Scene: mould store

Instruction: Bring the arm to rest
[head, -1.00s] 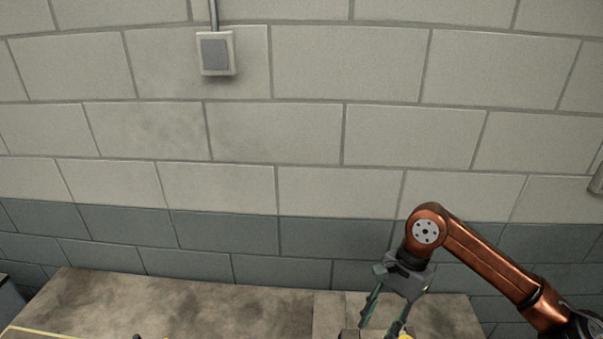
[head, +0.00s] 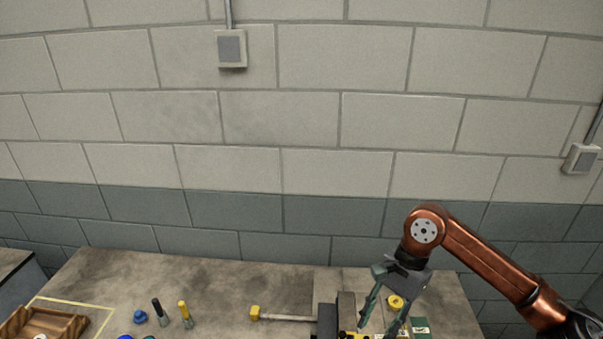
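My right arm comes in from the right, and its gripper (head: 377,331) hangs down over the right part of the worktop (head: 230,275). Its two dark green fingers are spread apart, and I see nothing held between them. The fingertips are close to the bottom edge of the picture, in front of a dark block-like item (head: 328,322) and yellow parts. I cannot tell whether they touch anything. My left arm and gripper are not in view.
A yellow-headed mallet (head: 255,312) lies mid-table. Left are a blue knob (head: 140,317), dark (head: 158,309) and yellow-handled (head: 184,311) tools, and a wooden tray (head: 66,325). A block wall stands behind.

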